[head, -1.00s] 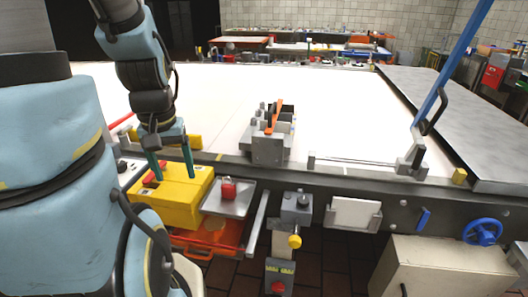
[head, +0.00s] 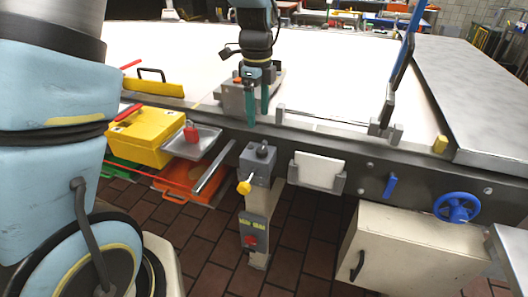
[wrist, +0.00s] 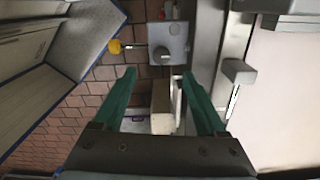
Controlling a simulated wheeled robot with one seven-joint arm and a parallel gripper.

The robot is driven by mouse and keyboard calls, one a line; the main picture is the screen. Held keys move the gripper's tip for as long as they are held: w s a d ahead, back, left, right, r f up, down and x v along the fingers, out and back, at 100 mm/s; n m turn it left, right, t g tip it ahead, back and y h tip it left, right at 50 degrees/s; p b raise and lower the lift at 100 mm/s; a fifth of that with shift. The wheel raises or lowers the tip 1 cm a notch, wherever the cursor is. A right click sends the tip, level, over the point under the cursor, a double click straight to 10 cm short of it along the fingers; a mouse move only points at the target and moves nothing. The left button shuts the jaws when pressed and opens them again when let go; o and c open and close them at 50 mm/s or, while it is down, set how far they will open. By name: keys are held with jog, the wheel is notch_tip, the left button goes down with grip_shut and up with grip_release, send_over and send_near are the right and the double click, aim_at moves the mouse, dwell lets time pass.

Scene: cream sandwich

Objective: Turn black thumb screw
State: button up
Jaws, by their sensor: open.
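A small dark knob (head: 263,149), which looks like the black thumb screw, sits on top of a grey box (head: 257,168) on a post at the table's front edge. A yellow-tipped lever (head: 244,187) sticks out from the box's side. In the wrist view the knob (wrist: 161,54) is on the grey box (wrist: 176,36), beyond the fingertips. My gripper (head: 258,115) is open and empty, with green fingers pointing down at the table edge, above and behind the knob. It also shows in the wrist view (wrist: 159,74). The knob's fine shape is too small to tell.
A yellow box (head: 152,140) and a metal tray (head: 208,140) with a red block (head: 191,134) stand to the left. A grey bar (head: 214,166) juts out left of the post. A blue handwheel (head: 456,207) and a pale cabinet (head: 405,245) are at the right.

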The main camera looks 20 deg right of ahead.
aim_at(262, 149)
jog(key=shift+m, duration=0.4)
jog(key=f+p, duration=0.1)
jog(key=f, duration=0.6)
jog(key=f+p, duration=0.1)
jog(key=f, duration=0.3)
jog(key=shift+s+d+p, duration=0.15)
jog(key=shift+d+p, duration=0.15)
jog(key=shift+d, duration=0.1)
grip_shut()
